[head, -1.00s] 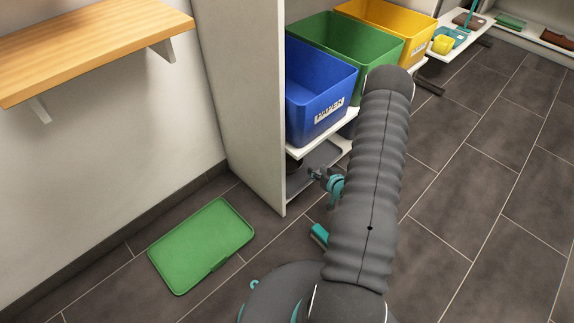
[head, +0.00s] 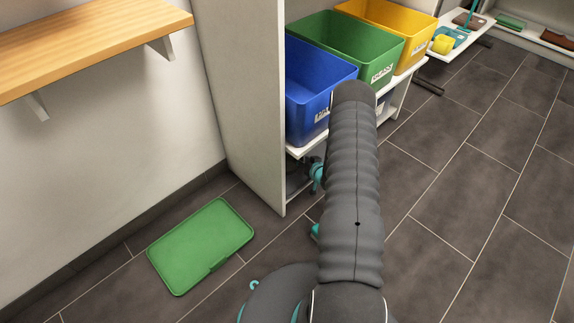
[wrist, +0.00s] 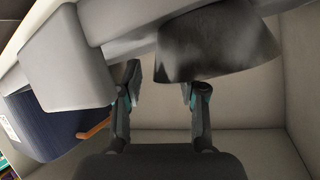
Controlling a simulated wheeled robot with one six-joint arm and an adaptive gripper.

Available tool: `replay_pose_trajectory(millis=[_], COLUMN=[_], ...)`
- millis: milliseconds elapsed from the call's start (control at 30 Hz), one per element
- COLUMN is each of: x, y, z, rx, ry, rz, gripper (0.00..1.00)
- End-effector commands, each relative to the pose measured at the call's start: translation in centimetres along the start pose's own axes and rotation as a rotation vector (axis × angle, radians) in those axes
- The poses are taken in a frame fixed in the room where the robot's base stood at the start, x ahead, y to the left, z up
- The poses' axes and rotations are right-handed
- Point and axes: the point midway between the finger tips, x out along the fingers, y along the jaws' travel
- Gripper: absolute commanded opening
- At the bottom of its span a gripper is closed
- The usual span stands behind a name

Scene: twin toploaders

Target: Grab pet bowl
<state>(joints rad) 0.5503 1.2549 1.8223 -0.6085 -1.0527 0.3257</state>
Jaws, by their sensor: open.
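A dark grey, shiny object (wrist: 215,45), wider at one end, shows at the upper right of the wrist view; it looks like the pet bowl, though I cannot be certain. My gripper (wrist: 163,82) is open, with nothing between its fingers. The right fingertip is close to the dark object's edge in the picture; I cannot tell whether they touch. In the head view my arm hides most of the gripper, which is low at the shelf under the blue bin. No bowl can be made out there.
Blue (head: 315,85), green (head: 345,45) and yellow (head: 390,30) bins stand on the shelf above the gripper. A tall side panel (head: 240,100) closes the shelf's left side. A green tray (head: 200,245) lies on the floor. The floor to the right is clear.

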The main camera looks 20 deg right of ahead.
Motion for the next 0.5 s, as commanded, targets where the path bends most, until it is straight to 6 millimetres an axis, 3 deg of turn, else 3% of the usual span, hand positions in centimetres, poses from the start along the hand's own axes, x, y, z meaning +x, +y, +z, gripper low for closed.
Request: replay_pose_trajectory(millis=[133,367,400,500], x=[1.28,1.42,1.42,1.41], y=[0.01,0.02,0.02,0.02], z=[-0.01,-0.02,-0.02,-0.02], rx=[-0.001,0.0,0.0,0.0], ry=[0.001,0.0,0.0,0.0], rz=[0.0,0.0,0.0,0.0], gripper=[0.41,0.41,0.39,0.14])
